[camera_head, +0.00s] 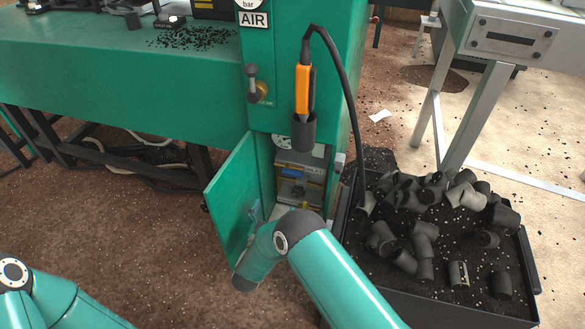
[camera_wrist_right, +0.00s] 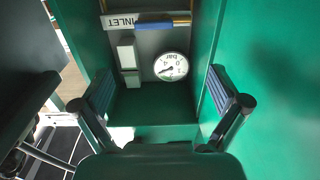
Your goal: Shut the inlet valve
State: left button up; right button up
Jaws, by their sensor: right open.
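The inlet valve shows in the right wrist view at the top, as a blue lever (camera_wrist_right: 154,25) beside a brass part (camera_wrist_right: 181,21), next to an upside-down INLET label (camera_wrist_right: 122,20). It sits inside the open green cabinet; in the head view a small blue part (camera_head: 291,173) shows there. My right gripper (camera_wrist_right: 160,88) is open and empty. Its two fingers stand apart in front of the cabinet opening, with the valve beyond the fingertips. In the head view my right arm largely hides this gripper (camera_head: 272,206). My left arm shows at the lower left; its gripper is out of view.
The cabinet door (camera_head: 233,190) stands open to the left. A round gauge (camera_wrist_right: 171,66) is inside. An orange tool (camera_head: 302,88) with a black cable hangs in a holder above. A black tray (camera_head: 440,302) of pipe fittings stands at right. A brass valve (camera_head: 258,90) is outside, under AIR.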

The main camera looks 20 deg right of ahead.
aim_at(292, 174)
jog(key=b+x, duration=0.1)
jog(key=x, duration=0.4)
jog(key=b+x, duration=0.2)
jog(key=x, duration=0.2)
jog(key=d+b+x, duration=0.1)
jog(key=b+x, duration=0.1)
jog(key=x, duration=0.3)
jog(key=shift+d, duration=0.1)
jog(key=shift+w+d, duration=0.35)
jog(key=shift+w, duration=0.2)
jog(key=shift+r, duration=0.1)
jog(key=c, duration=1.2)
